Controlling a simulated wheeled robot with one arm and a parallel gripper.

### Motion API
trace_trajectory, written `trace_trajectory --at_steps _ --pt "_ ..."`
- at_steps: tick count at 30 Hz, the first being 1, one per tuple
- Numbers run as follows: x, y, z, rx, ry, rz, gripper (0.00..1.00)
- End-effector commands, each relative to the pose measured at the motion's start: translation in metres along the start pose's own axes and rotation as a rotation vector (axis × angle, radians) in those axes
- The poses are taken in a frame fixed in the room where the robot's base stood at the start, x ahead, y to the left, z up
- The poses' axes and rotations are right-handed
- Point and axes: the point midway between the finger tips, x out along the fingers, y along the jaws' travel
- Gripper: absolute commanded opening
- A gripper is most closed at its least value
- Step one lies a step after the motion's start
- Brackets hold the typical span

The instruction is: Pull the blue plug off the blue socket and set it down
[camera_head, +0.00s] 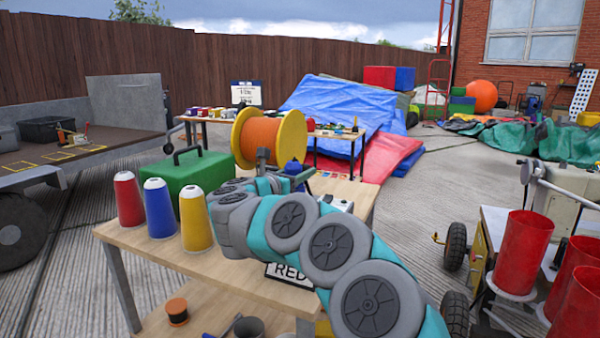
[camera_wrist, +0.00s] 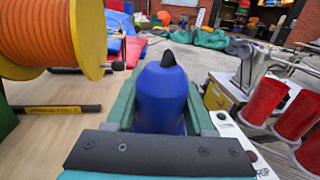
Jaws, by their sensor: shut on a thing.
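The blue plug (camera_wrist: 160,98) stands upright in the middle of the wrist view, with a dark tip on top. My gripper (camera_wrist: 161,110) is shut on it, with one green finger on each side. In the head view the plug (camera_head: 293,167) is a small blue shape at the end of my arm, above the wooden table. The blue socket cannot be made out; the plug's lower end is hidden behind my gripper, so I cannot tell whether they touch. Part of a white box (camera_head: 336,203) shows behind my arm, and a white panel (camera_wrist: 232,132) shows beside my gripper.
A yellow-flanged spool of orange cable (camera_head: 268,139) stands close to the left of my gripper. A green toolbox (camera_head: 192,178) and red, blue and yellow cones (camera_head: 160,208) occupy the table's left part. Bare tabletop (camera_head: 160,252) shows in front. Red buckets (camera_head: 518,252) stand at right.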

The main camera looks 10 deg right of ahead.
Motion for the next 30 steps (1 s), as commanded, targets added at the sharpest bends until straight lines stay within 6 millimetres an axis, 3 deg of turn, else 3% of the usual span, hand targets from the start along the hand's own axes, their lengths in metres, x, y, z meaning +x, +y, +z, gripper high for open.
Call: trace_trajectory --at_steps 4,30 --pt "0.000 0.000 0.000 0.000 0.000 0.000 0.00" --pt "0.000 0.000 0.018 0.001 -0.001 0.000 0.00"
